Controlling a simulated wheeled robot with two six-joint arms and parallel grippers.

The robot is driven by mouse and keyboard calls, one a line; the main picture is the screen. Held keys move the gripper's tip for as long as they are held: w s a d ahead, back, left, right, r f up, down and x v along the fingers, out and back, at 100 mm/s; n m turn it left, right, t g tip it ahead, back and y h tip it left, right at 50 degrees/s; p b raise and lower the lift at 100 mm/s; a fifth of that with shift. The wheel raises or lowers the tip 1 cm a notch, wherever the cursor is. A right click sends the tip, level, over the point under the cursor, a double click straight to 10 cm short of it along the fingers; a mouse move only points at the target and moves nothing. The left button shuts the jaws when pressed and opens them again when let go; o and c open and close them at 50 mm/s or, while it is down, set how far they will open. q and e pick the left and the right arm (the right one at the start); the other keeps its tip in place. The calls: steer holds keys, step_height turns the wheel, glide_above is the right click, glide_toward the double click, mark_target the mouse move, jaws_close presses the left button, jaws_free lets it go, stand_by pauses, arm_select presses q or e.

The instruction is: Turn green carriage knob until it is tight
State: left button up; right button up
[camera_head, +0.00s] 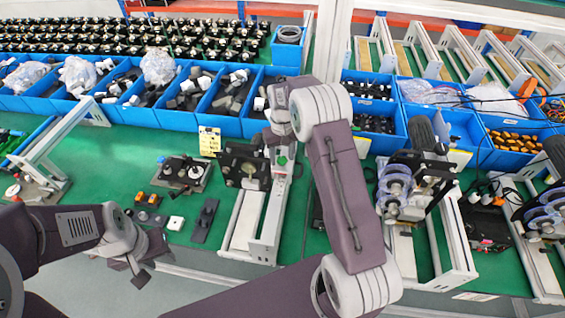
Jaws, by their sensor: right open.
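The green carriage knob (282,161) is a small green spot on the carriage of a pale metal fixture (268,218) at the middle of the bench. A black block (243,168) sits on the carriage just left of the knob. My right gripper (276,140) reaches over from the right and points down just above the knob. It is open; whether its fingers touch the knob cannot be told. My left gripper (138,272) hangs low at the left, over the bench's front edge, away from the fixture. Whether its fingers are apart is unclear.
Blue bins (205,105) with black and white parts line the back of the green bench (120,160). Small devices (185,172) lie further left. Reel fixtures (405,190) stand to the right.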

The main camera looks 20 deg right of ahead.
steer(key=shift+p, duration=0.35)
stand_by(0.3)
steer(key=shift+c, duration=0.2)
jaws_close()
steer(key=m, duration=0.3)
steer(key=shift+r+p, duration=0.15)
steer(key=shift+p, duration=0.25)
steer(key=m, duration=0.4)
steer(key=shift+p, duration=0.35)
steer(key=m, duration=0.3)
steer(key=shift+f, duration=0.2)
